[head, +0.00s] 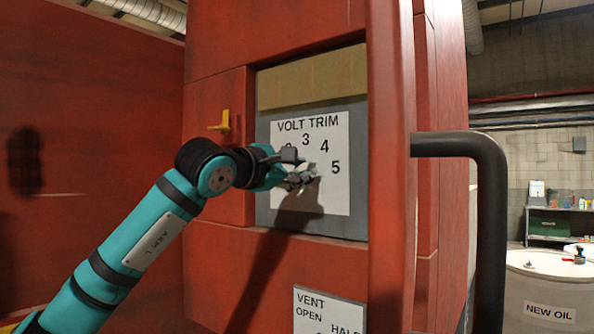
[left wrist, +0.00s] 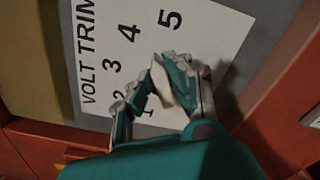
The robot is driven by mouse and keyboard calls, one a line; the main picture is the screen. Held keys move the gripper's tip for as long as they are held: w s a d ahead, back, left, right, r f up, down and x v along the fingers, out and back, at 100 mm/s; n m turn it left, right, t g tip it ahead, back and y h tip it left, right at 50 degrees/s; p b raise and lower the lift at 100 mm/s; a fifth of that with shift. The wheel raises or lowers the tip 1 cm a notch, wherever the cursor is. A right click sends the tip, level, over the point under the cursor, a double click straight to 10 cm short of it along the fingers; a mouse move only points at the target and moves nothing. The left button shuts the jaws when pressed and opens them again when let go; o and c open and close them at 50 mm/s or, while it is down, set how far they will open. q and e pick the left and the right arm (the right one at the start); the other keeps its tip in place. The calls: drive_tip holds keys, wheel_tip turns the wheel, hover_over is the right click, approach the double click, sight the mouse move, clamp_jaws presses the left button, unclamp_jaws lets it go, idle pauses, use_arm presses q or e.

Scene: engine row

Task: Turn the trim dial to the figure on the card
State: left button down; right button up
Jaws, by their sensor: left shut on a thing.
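The white VOLT TRIM plate (head: 337,198) is on a grey panel set in the red cabinet. The figures 3, 4 and 5 show clearly on it in the head view; the 2 is partly covered by my gripper. The left wrist view shows the plate (left wrist: 215,50) turned sideways, with 1 to 5 around the dial. My left gripper (head: 303,170) is at the middle of the plate, shut on the trim dial (left wrist: 163,86). The dial shows as a pale piece between the fingers. I cannot tell which figure it points to. My right gripper is not in view.
A yellow hook-like part (head: 223,122) juts from the cabinet left of the panel. A VENT plate (head: 318,314) with OPEN and HALF on it is below. A thick black rail (head: 489,215) stands out at the right. A NEW OIL drum (head: 545,290) is farther right.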

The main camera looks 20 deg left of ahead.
use_arm(q)
drive_tip(key=shift+s+d+f+m, duration=0.1)
drive_tip(key=shift+f+m, duration=0.05)
drive_tip(key=shift+m, duration=0.95)
drive_tip(key=shift+d+f+m, duration=0.1)
drive_tip(key=shift+f+m, duration=0.05)
drive_tip(key=shift+m, duration=0.95)
drive_tip(key=c, duration=1.3)
unclamp_jaws()
drive_tip(key=shift+v, duration=6)
